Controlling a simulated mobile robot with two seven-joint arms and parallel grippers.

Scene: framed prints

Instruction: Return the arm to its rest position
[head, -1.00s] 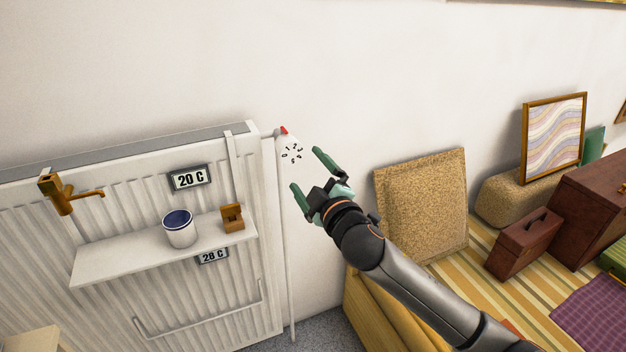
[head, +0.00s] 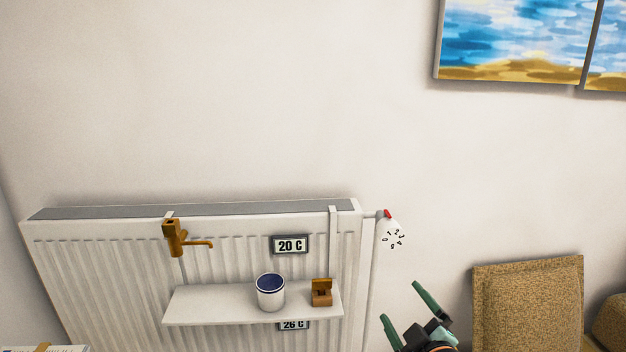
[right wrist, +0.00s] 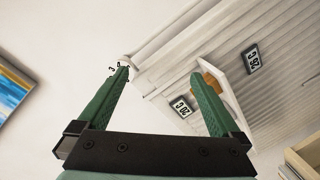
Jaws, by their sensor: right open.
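My right gripper (head: 402,306) is at the lower right of the head view, with its green fingers spread and nothing between them. It also shows in the right wrist view (right wrist: 160,88), its fingers apart and empty. It is below and to the right of the white radiator valve knob (head: 391,236), which has a red tip and black numbers, and it looks apart from the knob. The rest of my right arm is cut off by the lower edge of the head view. My left gripper is not in view.
A white radiator (head: 100,270) carries a shelf (head: 215,305) with a cup (head: 271,293) and a small wooden box (head: 321,293). A brass tap (head: 176,238) hangs left. A cork-coloured panel (head: 530,300) leans at the right. Blue pictures (head: 515,40) hang above. The wall between is clear.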

